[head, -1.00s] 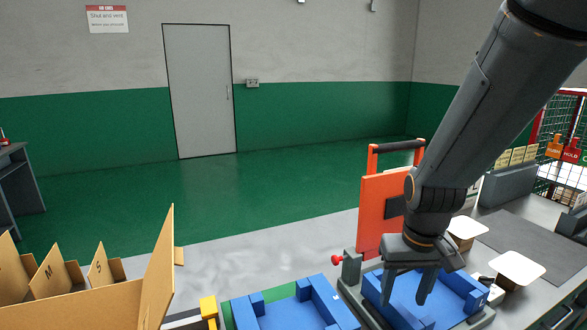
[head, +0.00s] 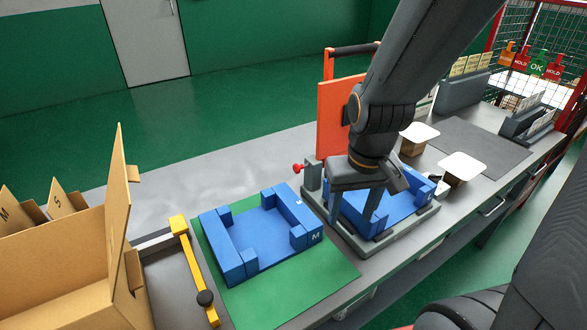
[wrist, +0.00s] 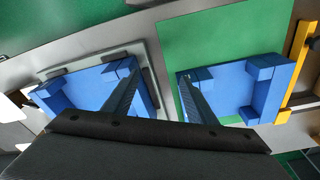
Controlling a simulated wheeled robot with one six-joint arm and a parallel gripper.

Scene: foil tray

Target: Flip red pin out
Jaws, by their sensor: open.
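The red pin (head: 298,167) sticks out to the left from a small grey post (head: 313,175) at the back left corner of the grey fixture. I cannot make out the pin in the wrist view. The fixture holds a blue tray-like nest (head: 400,207), and an orange upright panel (head: 336,115) with a dark handle stands behind it. My gripper (head: 352,218) is open and empty, pointing down over the left part of this nest, in front and to the right of the pin.
A second blue nest (head: 262,232) marked M sits on a green mat (head: 330,268) at the left. A yellow bar (head: 192,262) and an open cardboard box (head: 70,260) stand further left. White-topped blocks (head: 463,167) stand at the right. Bench space behind the mat is clear.

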